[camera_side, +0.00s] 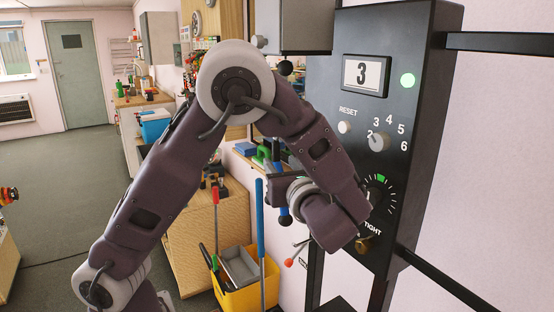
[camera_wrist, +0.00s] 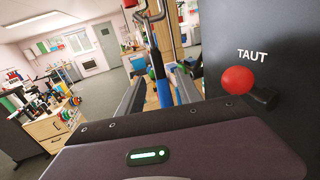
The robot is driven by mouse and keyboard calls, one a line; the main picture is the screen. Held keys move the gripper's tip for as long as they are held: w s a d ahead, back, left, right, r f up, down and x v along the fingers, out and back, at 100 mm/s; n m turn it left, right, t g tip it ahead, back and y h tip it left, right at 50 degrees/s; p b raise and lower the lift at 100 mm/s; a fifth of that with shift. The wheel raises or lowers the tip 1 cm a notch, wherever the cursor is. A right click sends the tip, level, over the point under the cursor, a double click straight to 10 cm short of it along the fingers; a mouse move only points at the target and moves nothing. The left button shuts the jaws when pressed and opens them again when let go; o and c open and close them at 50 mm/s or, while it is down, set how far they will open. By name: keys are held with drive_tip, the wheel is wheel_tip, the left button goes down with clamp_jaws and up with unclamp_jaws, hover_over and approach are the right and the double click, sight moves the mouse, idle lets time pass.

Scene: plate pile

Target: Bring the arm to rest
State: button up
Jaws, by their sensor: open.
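My arm is bent in the side view, its wrist low beside the left edge of the black control panel (camera_side: 430,90). My gripper (camera_side: 270,190) points left, away from the panel, and its fingers are partly hidden in that view. In the wrist view my gripper (camera_wrist: 158,85) shows two grey fingers spread apart. A blue post with a metal fitting (camera_wrist: 160,60) appears between or beyond them; I cannot tell how far off it is. I see nothing held.
A red knob (camera_wrist: 238,80) labelled TAUT is close on the right. A yellow bin (camera_side: 245,292) stands below; open floor lies left.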

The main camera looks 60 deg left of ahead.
drive_tip(key=s+f+n+g+h, duration=0.2)
drive_tip(key=s+n+g+h, duration=0.15)
drive_tip(key=s, duration=0.35)
drive_tip(key=s+f+n+g+h, duration=0.2)
drive_tip(key=s+n+h, duration=0.25)
drive_tip(key=s, duration=0.25)
drive_tip(key=s+d+r+n+t+h, duration=0.1)
drive_tip(key=s+d+n+t+h, duration=0.2)
drive_tip(key=d+n, duration=0.3)
drive_tip(key=s+d+n+t+h, duration=0.3)
drive_tip(key=d+n+h, duration=0.3)
drive_tip(key=d+n, duration=0.1)
drive_tip(key=shift+s+d+r, duration=0.15)
drive_tip(key=shift+d+r, duration=0.1)
drive_tip(key=shift+r, duration=0.15)
